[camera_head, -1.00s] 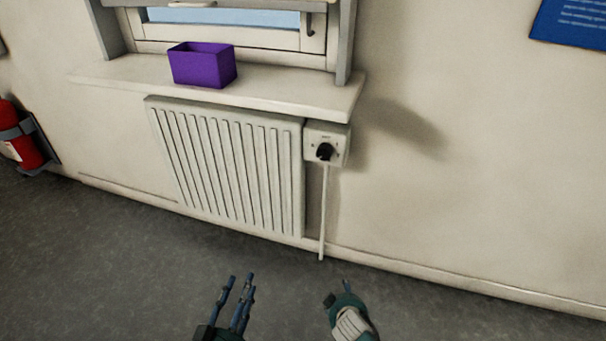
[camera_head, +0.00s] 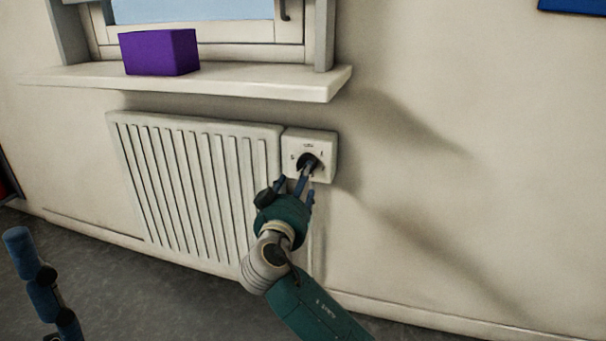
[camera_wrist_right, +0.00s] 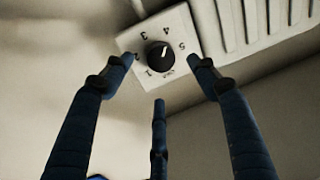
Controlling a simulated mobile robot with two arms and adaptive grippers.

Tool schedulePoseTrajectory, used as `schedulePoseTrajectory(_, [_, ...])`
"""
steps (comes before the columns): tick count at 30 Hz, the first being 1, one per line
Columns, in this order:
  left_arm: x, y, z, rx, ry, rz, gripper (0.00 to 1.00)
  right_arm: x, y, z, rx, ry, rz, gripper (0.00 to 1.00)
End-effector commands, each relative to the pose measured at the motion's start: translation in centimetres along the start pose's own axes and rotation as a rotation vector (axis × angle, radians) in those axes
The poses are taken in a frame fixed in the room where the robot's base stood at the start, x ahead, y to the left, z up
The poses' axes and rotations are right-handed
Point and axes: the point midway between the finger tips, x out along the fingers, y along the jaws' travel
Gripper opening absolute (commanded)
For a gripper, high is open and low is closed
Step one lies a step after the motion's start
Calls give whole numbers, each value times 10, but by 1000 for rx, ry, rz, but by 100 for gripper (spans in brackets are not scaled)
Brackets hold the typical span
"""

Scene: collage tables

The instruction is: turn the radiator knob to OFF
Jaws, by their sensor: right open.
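The radiator knob (camera_head: 308,162) is black and round, on a white control box (camera_head: 325,150) at the radiator's upper right. In the right wrist view the knob (camera_wrist_right: 157,58) appears upside down with numbers around it. Its white mark points up and slightly right in that picture, about between 4 and 5. The small word on the dial is too blurred to read. My right gripper (camera_head: 295,187) is just in front of the box. Its blue fingers (camera_wrist_right: 160,75) are spread, with the knob showing between the tips; contact cannot be told. My left gripper (camera_head: 42,285) shows only partly at lower left.
The white ribbed radiator (camera_head: 195,190) hangs left of the box. Above it the window sill (camera_head: 240,82) juts out and carries a purple planter box (camera_head: 160,52). A white pipe runs down below the box, partly hidden by my right arm.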

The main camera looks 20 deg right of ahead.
Motion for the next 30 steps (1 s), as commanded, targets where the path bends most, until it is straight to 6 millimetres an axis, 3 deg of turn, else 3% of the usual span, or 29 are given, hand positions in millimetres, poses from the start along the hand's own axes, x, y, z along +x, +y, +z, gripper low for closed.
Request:
schedulePoseTrajectory(6, [3,1,0,6,41,16,40,44,0,3,-3,2,3,59])
schedulePoseTrajectory(12, [8,2,0,9,65,26,40,71,0,2,-2,0,1,59])
schedulePoseTrajectory(24, [11,3,0,10,69,30,40,80,0,1,-2,-2,-1,59])
schedulePoseTrajectory(26, [11,3,0,10,69,30,40,80,0,1,-2,-2,-1,51])
schedulePoseTrajectory(30, [11,3,0,10,69,30,40,80,0,2,-2,-2,-1,23])
